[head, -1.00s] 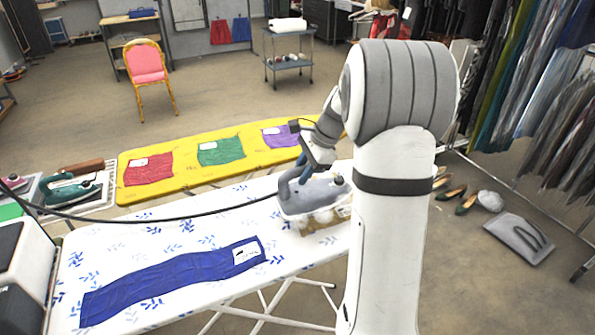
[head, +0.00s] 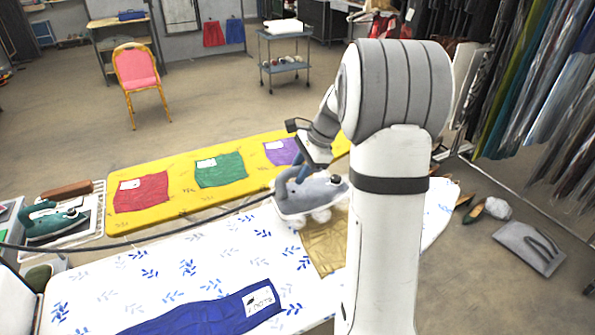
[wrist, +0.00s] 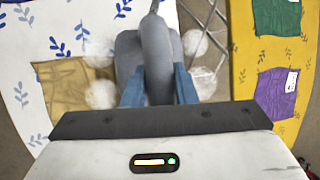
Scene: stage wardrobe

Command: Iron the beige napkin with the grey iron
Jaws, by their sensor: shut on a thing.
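The grey iron (head: 322,194) hangs from my gripper (head: 303,172), with white steam puffs around it. In the wrist view, the blue fingers of my gripper (wrist: 160,88) are shut on the handle of the iron (wrist: 128,52). The beige napkin (head: 325,248) lies on the white leaf-patterned ironing board (head: 215,262), partly hidden by my arm in the head view. The napkin (wrist: 62,88) shows some creases in the wrist view. The iron is beside it, apart, near the board's far edge; its height above the board is hard to tell.
A blue cloth (head: 215,314) with a tag lies on the board's near side. Behind is a yellow board (head: 178,172) with red, green and purple cloths. A teal iron (head: 52,220) stands at left. A dark cable crosses above the board.

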